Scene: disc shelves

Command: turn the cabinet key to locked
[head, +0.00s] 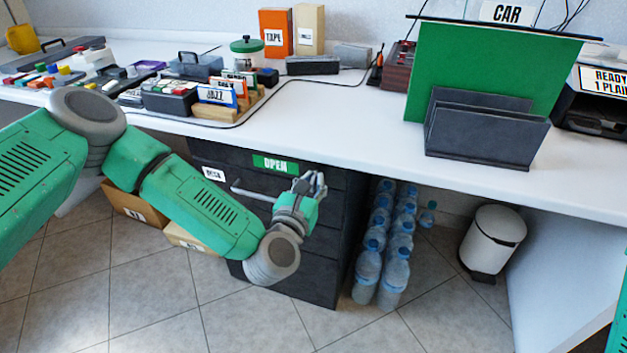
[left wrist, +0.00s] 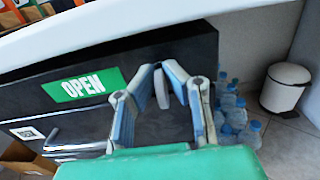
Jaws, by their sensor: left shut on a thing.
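The dark cabinet (head: 330,220) stands under the white desk. A green OPEN sign (head: 275,164) is on its upper front, and it also shows in the left wrist view (left wrist: 83,85). My left gripper (head: 314,183) is at the upper right of the cabinet front, to the right of the drawer handle. In the left wrist view its fingers (left wrist: 162,72) close in on a small flat grey piece, which looks like the key (left wrist: 161,88). The lock behind it is hidden, and I cannot tell the key's exact angle. My right gripper is out of view.
Several water bottles (head: 369,268) stand right of the cabinet, with a white bin (head: 492,240) beyond. The desk top (head: 330,110) overhangs the cabinet front. A black file holder (head: 485,135) stands near its edge. Cardboard boxes (head: 128,203) lie on the floor at left.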

